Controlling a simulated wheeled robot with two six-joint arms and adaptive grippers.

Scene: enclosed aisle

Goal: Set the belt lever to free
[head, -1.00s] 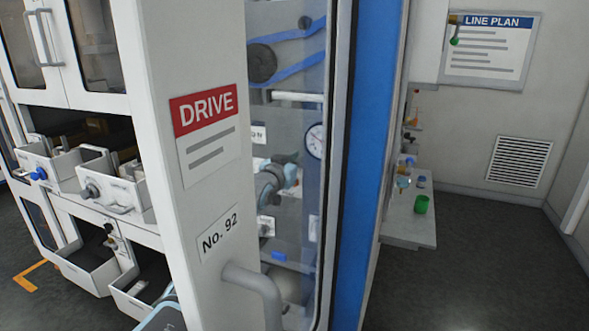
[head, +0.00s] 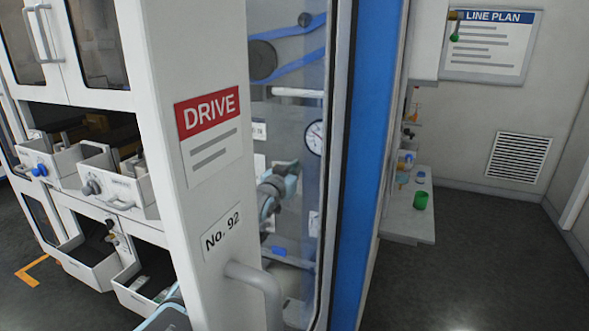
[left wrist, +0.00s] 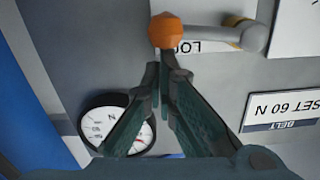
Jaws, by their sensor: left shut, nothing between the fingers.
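The belt lever shows in the left wrist view as a grey arm with an orange knob (left wrist: 165,31) at its left end and a pivot with a yellow band at its right. A white label, upside down and partly covered, reads "LO..." beside it. My left gripper (left wrist: 163,60) is shut and empty, its fingertips right at the knob's lower side in the picture; I cannot tell whether they touch. In the head view my left gripper (head: 291,168) is behind the clear pane, and the lever cannot be made out. My right gripper is not in view.
Drawers (head: 118,190) stand open at left. Floor at right is clear.

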